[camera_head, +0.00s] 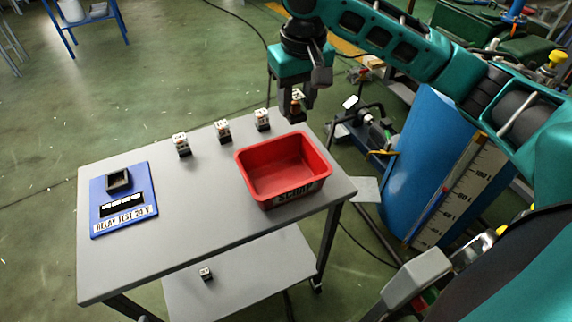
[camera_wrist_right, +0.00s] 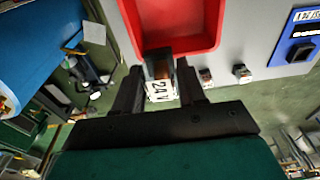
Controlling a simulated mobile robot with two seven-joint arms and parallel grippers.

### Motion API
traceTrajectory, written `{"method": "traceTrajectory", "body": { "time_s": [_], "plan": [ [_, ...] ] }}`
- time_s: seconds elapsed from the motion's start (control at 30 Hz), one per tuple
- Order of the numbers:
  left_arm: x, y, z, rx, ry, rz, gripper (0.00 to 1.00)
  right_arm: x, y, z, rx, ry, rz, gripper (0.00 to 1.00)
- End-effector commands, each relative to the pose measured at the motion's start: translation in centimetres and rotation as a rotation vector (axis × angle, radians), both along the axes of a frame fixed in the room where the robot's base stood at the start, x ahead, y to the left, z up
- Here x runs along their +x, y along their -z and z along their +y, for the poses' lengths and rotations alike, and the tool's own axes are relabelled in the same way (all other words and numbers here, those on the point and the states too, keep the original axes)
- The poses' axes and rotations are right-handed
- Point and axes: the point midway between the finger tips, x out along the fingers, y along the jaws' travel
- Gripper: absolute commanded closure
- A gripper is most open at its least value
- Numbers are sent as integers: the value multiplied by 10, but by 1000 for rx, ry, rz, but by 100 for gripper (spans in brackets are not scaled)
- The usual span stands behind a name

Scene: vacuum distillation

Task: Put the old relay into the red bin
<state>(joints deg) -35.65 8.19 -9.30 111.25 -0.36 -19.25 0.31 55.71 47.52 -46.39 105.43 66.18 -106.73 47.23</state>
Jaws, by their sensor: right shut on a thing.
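The red bin (camera_head: 296,192), with a label on its front, stands on the right part of the grey table and looks empty. My right gripper (camera_head: 297,108) is just beyond the bin's far edge, shut on a small relay (camera_head: 297,95). In the right wrist view, the relay (camera_wrist_right: 160,88) is between the two fingers (camera_wrist_right: 160,95), with a "24 V" label facing the camera. The red bin (camera_wrist_right: 178,48) lies just ahead of it. The relay's age cannot be told from its look. My left gripper is not in view.
Three similar relays (camera_head: 181,144) (camera_head: 222,131) (camera_head: 262,119) stand along the table's far edge. A blue relay test board (camera_head: 146,190) with a black socket (camera_head: 118,181) lies at the left. Another small relay (camera_head: 206,273) is on the lower shelf (camera_head: 250,265). The table's middle (camera_head: 200,205) is clear.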

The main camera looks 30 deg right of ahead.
Motion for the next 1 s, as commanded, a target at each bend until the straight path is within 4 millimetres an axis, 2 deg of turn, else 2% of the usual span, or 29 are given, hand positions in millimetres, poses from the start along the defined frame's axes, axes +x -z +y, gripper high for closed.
{"method": "traceTrajectory", "body": {
  "time_s": [0.03, 0.1, 0.33, 0.63, 0.87, 1.0],
  "plan": [
    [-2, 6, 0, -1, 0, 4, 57, -1, 19, 0, 0, 1, 7, 91],
    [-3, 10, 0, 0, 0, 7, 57, -1, 38, -1, -3, 1, 6, 91],
    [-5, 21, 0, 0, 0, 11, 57, -1, 94, -1, -2, 0, 3, 91],
    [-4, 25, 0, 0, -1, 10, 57, -1, 124, 0, -1, 0, 1, 91],
    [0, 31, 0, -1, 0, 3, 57, -1, 164, 0, -1, 0, 1, 91],
    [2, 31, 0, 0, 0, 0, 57, 0, 171, 0, 0, -1, -1, 91]
  ]
}}
